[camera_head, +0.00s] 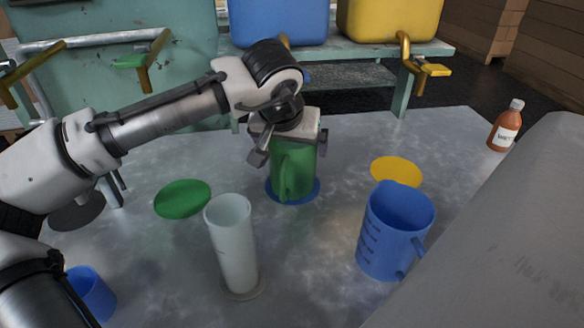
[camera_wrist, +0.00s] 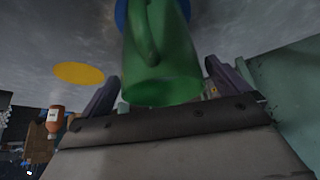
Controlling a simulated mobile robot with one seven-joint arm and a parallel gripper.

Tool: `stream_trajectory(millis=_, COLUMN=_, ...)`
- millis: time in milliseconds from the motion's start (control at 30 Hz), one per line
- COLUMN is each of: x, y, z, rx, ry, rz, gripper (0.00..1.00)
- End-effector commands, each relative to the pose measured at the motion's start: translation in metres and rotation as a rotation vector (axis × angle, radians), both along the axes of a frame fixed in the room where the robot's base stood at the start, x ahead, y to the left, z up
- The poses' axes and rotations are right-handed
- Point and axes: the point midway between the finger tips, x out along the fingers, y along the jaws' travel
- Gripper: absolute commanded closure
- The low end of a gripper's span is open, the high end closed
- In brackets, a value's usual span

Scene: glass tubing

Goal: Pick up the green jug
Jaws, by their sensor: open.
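The green jug (camera_head: 292,172) stands upright on a blue disc (camera_head: 312,192) on the grey table. Its handle faces the camera in the head view. My gripper (camera_head: 288,150) is over the jug's top from above, with a finger at its left side and another at its right. In the wrist view the jug (camera_wrist: 162,60) lies between the two open fingers of my gripper (camera_wrist: 160,92). A gap shows beside the jug at the left finger; contact on the right side is unclear. The jug's upper part is partly hidden by my gripper in the head view.
A frosted cylinder (camera_head: 232,245) stands in front of the jug, left of centre. A blue jug (camera_head: 393,235) stands at right front, a blue cup (camera_head: 92,295) at left front. Green (camera_head: 182,199) and yellow (camera_head: 397,171) discs lie flat. A brown bottle (camera_head: 505,128) is far right.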

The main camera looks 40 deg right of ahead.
Motion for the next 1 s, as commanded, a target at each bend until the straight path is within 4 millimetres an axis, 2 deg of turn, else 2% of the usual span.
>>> stream_trajectory(millis=133, x=-0.0001, y=0.0001, z=0.0003, rx=0.0, ry=0.0, rz=0.0, gripper=0.03)
stream_trajectory(millis=567, x=-0.0002, y=0.0003, z=0.0006, rx=0.0, ry=0.0, rz=0.0, gripper=0.59)
stream_trajectory(millis=1000, x=0.0059, y=0.0002, z=0.0026, rx=-0.001, ry=0.001, rz=0.0, gripper=0.6)
